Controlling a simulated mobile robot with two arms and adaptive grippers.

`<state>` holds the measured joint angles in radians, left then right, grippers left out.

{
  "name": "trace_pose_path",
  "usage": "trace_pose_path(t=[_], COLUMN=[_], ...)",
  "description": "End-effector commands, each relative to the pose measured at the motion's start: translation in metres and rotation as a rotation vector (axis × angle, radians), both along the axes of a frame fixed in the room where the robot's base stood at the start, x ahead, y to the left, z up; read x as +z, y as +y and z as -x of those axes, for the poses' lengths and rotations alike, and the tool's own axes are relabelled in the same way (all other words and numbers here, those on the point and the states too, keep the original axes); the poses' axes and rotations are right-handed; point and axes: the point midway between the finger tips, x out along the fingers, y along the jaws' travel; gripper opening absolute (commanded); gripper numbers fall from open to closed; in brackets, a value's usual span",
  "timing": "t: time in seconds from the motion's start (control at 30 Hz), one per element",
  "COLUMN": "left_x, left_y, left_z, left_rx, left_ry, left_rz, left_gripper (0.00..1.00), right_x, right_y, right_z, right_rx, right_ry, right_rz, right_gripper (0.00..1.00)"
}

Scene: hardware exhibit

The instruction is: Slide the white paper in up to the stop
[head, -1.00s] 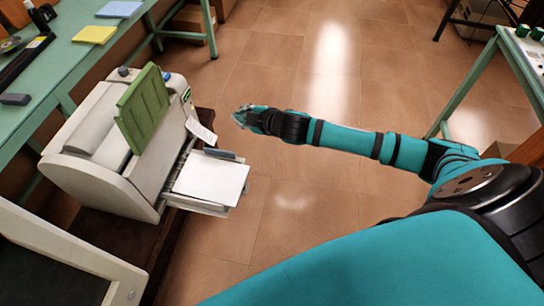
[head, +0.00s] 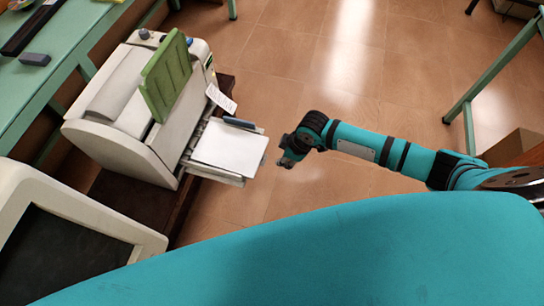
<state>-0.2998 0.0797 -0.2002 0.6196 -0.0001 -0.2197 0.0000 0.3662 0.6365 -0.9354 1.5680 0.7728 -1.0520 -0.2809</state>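The white paper (head: 230,148) lies flat on the pull-out tray (head: 212,174) on the right side of a cream-coloured machine (head: 128,103). Its left edge is near the machine body, and its right part is on the tray's outer end. A dark grey piece (head: 239,123) sits at the paper's far edge. My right gripper (head: 286,159) is just right of the paper's outer edge, pointing down and apart from it in the picture. Its fingers are small and dark, so I cannot tell whether they are open. My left gripper is not in view.
A green panel (head: 166,76) stands up on the machine, and a small printed label (head: 221,98) hangs beside it. A green table (head: 60,62) is at the upper left. A cream-framed device (head: 85,215) is at the lower left. The tiled floor (head: 290,60) beyond is clear.

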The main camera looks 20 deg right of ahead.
Motion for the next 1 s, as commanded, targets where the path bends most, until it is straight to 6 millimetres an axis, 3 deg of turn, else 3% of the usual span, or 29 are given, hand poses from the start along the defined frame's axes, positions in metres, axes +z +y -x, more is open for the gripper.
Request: trace_pose_path(t=[0.03,0.23,0.77,1.0], left_x=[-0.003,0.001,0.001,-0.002], left_y=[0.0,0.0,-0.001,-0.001], left_z=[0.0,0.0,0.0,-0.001], left_rx=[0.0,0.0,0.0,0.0], left_ry=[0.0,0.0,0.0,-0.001], left_rz=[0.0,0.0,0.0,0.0], left_gripper=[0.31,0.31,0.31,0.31], right_x=[-0.011,-0.005,-0.006,-0.005], right_y=[0.003,0.027,0.036,0.062], right_z=[-0.001,-0.019,-0.025,-0.042], right_rx=[0.0,0.001,0.0,0.0], right_ry=[0.001,-0.003,-0.002,-0.004], right_rz=[0.0,0.0,0.0,-0.002], right_gripper=[0.0,0.0,0.0,0.0])
